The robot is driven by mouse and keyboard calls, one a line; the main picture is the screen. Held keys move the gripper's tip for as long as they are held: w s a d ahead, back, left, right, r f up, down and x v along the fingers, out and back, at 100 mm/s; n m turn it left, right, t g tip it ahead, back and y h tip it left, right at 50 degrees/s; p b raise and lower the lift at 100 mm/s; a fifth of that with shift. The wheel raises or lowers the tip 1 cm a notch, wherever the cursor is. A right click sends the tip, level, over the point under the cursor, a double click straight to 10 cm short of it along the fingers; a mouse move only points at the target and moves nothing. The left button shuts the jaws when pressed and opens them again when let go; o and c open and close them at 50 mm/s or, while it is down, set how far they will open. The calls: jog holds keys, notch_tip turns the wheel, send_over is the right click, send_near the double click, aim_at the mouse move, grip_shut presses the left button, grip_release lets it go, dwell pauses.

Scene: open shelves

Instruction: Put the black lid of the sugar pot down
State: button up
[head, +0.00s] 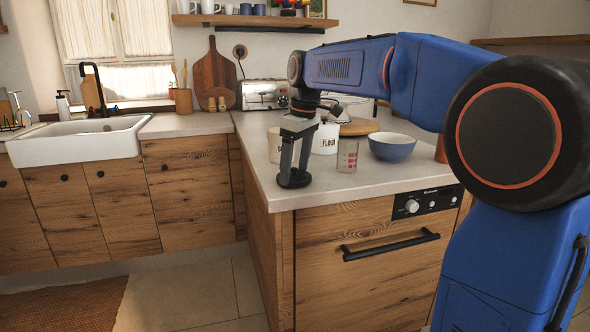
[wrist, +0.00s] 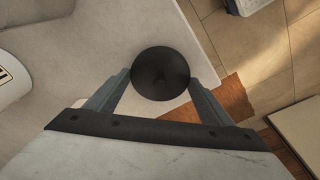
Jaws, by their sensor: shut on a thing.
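My gripper (head: 295,168) points down over the front left corner of the counter. It is shut on the round black lid (head: 294,180).
The counter's (head: 262,183) left and front edges are close to the lid.

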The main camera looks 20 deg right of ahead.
aim_at(301, 176)
jog(key=shift+f, duration=0.25)
jog(key=shift+f, duration=0.15)
jog(key=o, duration=1)
jog(key=shift+o, duration=0.2)
notch_tip(301, 176, up, 12)
jog(key=s+d, duration=0.1)
jog(key=shift+d, duration=0.15)
jog(key=s+d+f+m+t, duration=0.1)
jog(key=s+f+m, duration=0.2)
jog(key=s+f, duration=0.7)
jog(key=s+d+f+m+t, duration=0.1)
jog(key=s+d+f+m, duration=0.1)
jog(key=s+f, duration=0.8)
jog(key=s+d+f+m+t+h, duration=0.1)
jog(key=s+f+m, duration=0.3)
jog(key=s+f, duration=0.7)
jog(key=shift+s+d+t, duration=0.3)
jog(key=shift+s+d, duration=0.3)
jog(key=shift+d, duration=0.15)
